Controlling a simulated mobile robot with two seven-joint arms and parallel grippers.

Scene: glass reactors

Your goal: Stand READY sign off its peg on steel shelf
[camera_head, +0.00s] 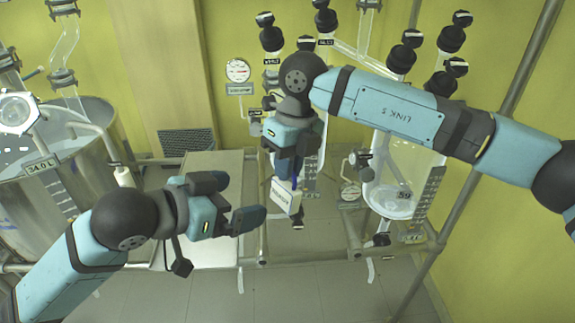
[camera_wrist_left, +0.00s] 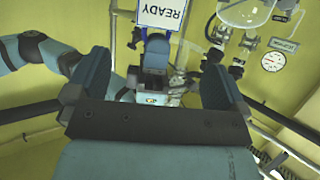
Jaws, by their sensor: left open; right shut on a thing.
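The READY sign (camera_head: 285,196) is a small white plate with a dark border. It hangs below my right gripper (camera_head: 292,172), which is shut on it. In the left wrist view the sign (camera_wrist_left: 162,13) shows upside down at the top edge, held by the right gripper, and apart from the left fingers. My left gripper (camera_head: 240,208) is open and empty, to the left of the sign. A pale flat surface (camera_head: 215,250), possibly the steel shelf, lies behind and below the left gripper. I cannot make out the peg.
A glass reactor vessel (camera_head: 397,180) stands right of the sign, with steel frame tubes around it. A large steel tank (camera_head: 60,150) is at the left. A round gauge (camera_head: 237,70) is at the back. Open floor (camera_head: 310,298) shows in front.

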